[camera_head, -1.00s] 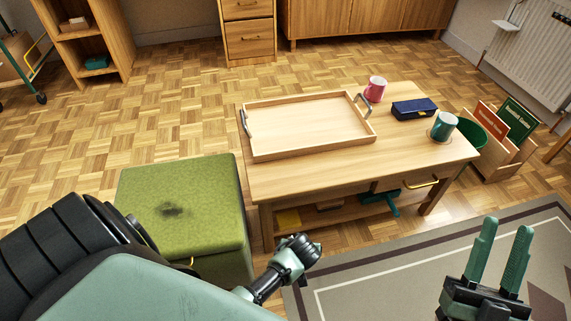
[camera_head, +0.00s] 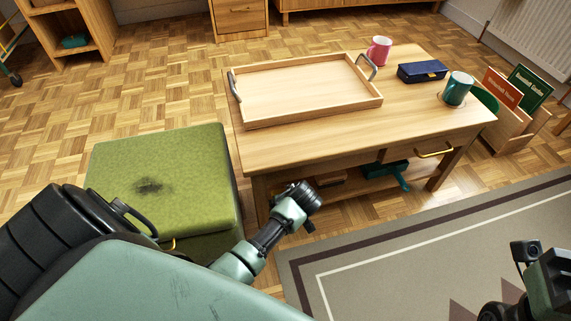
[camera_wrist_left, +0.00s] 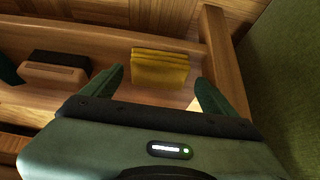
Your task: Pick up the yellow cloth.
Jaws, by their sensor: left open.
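The yellow cloth (camera_wrist_left: 160,66) lies folded on the lower shelf of the low table, seen in the left wrist view. My left gripper (camera_wrist_left: 160,78) is open, with one finger on each side of the cloth in the picture. I cannot tell whether the fingers touch it. In the head view my left wrist reaches to the table's front left, and the cloth is hidden there. Part of my right arm shows at the lower right edge of the head view; its fingers cannot be made out.
The low table (camera_head: 300,147) bears a wooden tray (camera_head: 310,112), a pink mug (camera_head: 379,50), a blue case (camera_head: 422,71) and a teal mug (camera_head: 457,89). A green stool (camera_head: 180,165) stands left of my left wrist. The shelf also holds a wood-and-black block (camera_wrist_left: 55,73).

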